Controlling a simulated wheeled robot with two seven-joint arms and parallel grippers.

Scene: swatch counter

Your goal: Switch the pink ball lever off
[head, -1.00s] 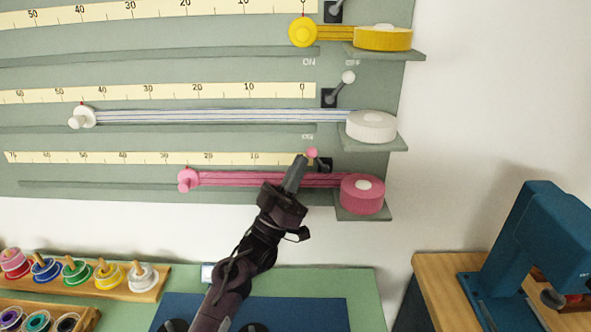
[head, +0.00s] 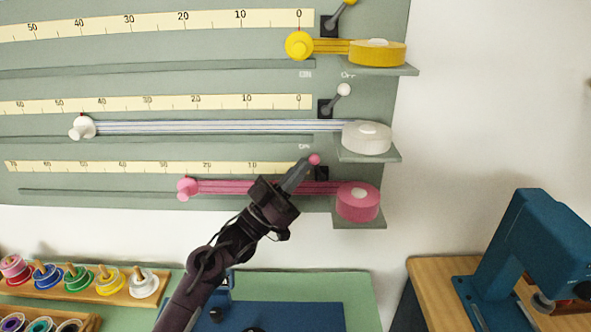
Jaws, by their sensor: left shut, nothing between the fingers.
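The pink ball lever (head: 314,160) stands at the right end of the lowest ruler, over a small black plate (head: 321,174). Its ball leans slightly left of the plate, toward the ON side. My left gripper (head: 308,166) is shut and empty, with its tip at the ball's lower left; it appears to touch the ball. The gripper hides part of the lever's stem and part of the pink ribbon. My right gripper is not in view.
Pink (head: 357,202), white (head: 367,138) and yellow (head: 377,53) ribbon rolls sit on small shelves at right. The white ball lever (head: 344,89) above leans right. A blue machine (head: 520,250) stands at lower right. Spools on a wooden rack (head: 118,298) are at lower left.

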